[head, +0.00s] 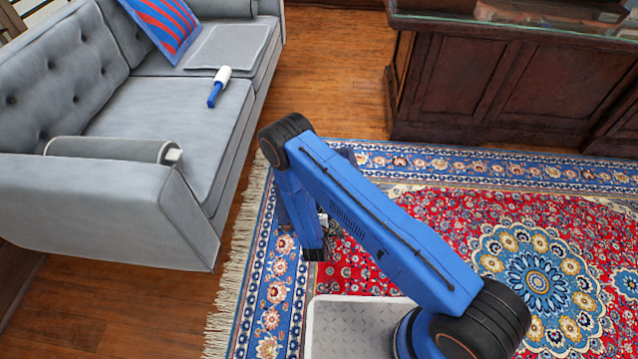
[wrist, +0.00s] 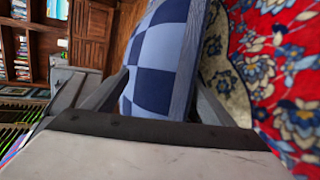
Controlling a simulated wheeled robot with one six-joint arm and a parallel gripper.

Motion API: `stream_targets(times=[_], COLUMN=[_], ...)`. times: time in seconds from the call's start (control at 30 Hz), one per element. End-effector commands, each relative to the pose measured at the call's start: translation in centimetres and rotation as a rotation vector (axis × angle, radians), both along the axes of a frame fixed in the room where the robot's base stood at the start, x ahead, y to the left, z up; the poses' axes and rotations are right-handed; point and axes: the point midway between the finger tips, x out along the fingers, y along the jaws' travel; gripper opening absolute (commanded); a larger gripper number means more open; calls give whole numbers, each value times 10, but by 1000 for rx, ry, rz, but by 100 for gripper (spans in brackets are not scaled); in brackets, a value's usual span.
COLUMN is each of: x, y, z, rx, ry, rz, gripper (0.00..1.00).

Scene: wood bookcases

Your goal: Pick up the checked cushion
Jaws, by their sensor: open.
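The checked cushion (wrist: 155,62), in dark and light blue squares with a grey-blue edge, fills the middle of the wrist view. It appears against the patterned rug. My gripper (wrist: 162,78) is open, with one finger on each side of the cushion in that view. The cushion lies between or just beyond the fingertips; I cannot tell whether they touch it. In the head view I cannot make out the checked cushion, and my blue arm hides most of the gripper.
A grey sofa (head: 115,215) stands at the left, with a striped red and blue cushion (head: 163,22), a grey pad (head: 228,45) and a lint roller (head: 219,86) on it. A dark wood counter (head: 490,85) stands at the back right. The red and blue rug (head: 450,215) has open space.

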Motion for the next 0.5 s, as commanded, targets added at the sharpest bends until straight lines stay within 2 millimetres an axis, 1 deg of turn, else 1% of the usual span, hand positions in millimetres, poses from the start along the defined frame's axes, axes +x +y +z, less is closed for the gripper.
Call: stream_targets(times=[0.1, 0.23, 0.3, 0.47, 0.5], x=[16, 29, 32, 32, 32], y=[-5, -6, -6, -6, -6], z=[-8, -12, -13, -13, -13], rx=[1, 1, 0, -1, 0], ry=[0, 1, 0, 0, 0], rz=[-3, 0, 0, 1, 1], gripper=[77, 77, 77, 77, 73])
